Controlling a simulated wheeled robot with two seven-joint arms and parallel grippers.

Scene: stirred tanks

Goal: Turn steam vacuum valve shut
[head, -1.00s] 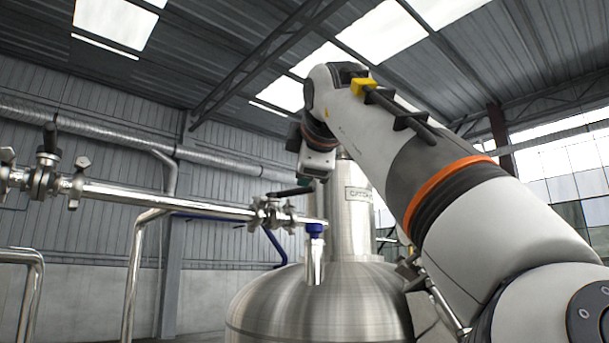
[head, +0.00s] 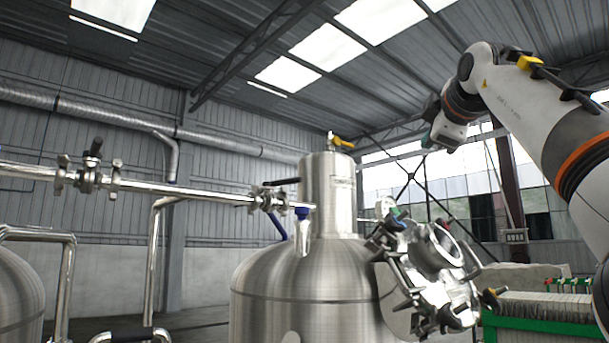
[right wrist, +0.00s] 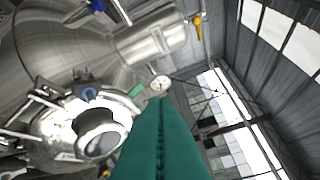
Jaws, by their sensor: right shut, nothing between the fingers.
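Several valves show, and I cannot tell which one is the steam vacuum valve. A yellow-handled valve (head: 342,142) stands on top of the steel tank's neck (head: 328,195); its yellow handle also shows at the top of the right wrist view (right wrist: 198,22). A black-handled valve (head: 270,197) sits on the horizontal pipe left of the neck, its lever lying roughly along the pipe. Another black-handled valve (head: 88,176) is farther left, its lever upright. My right gripper (head: 427,138) is right of the neck, apart from the valves. Its teal fingers (right wrist: 163,145) are shut and empty.
The tank's domed body (head: 300,280) fills the centre. A bulky steel manhole fitting (head: 430,270) with clamps sticks out at its right, below my right gripper. A small gauge (right wrist: 160,84) shows in the right wrist view. A green rack (head: 540,325) stands at lower right.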

